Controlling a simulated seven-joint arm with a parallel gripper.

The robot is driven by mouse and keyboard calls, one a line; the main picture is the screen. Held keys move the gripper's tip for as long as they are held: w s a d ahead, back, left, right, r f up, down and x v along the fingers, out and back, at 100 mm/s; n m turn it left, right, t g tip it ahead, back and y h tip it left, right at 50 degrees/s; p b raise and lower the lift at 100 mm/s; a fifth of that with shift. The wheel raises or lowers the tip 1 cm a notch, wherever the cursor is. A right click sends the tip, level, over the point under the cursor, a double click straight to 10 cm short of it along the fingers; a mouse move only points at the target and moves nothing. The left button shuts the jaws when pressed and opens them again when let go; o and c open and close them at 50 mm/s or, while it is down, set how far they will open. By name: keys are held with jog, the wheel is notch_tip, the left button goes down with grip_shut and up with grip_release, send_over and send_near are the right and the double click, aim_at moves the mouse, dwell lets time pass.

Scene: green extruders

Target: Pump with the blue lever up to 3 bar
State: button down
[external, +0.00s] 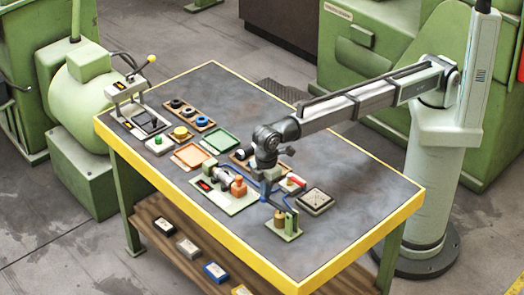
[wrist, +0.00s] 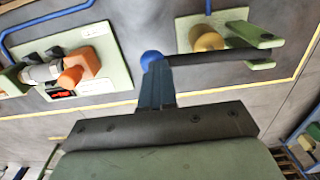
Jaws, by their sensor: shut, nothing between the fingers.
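The pump (external: 284,224) stands near the table's front right part: a pale green plate with a brass cylinder and an upright bracket. In the wrist view, its dark lever (wrist: 210,58) runs from the green bracket (wrist: 262,38) leftward to a blue ball knob (wrist: 151,58). The brass cylinder (wrist: 206,38) sits beside the lever. My gripper (wrist: 156,72) is shut and empty, with its narrow blue fingertips right at the knob; I cannot tell whether they touch it. In the external view my gripper (external: 265,196) is just left of the pump. No pressure reading is legible.
A green plate with an orange-brown fitting (external: 239,187) lies left of the pump. A red-handled part (external: 296,182) and a dark square box with a pale face (external: 315,201) stand behind it. Blue tubing (wrist: 50,17) crosses the table. The right tabletop is clear.

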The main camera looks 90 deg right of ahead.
jog(key=shift+r, duration=2.6)
jog(key=shift+r, duration=2.5)
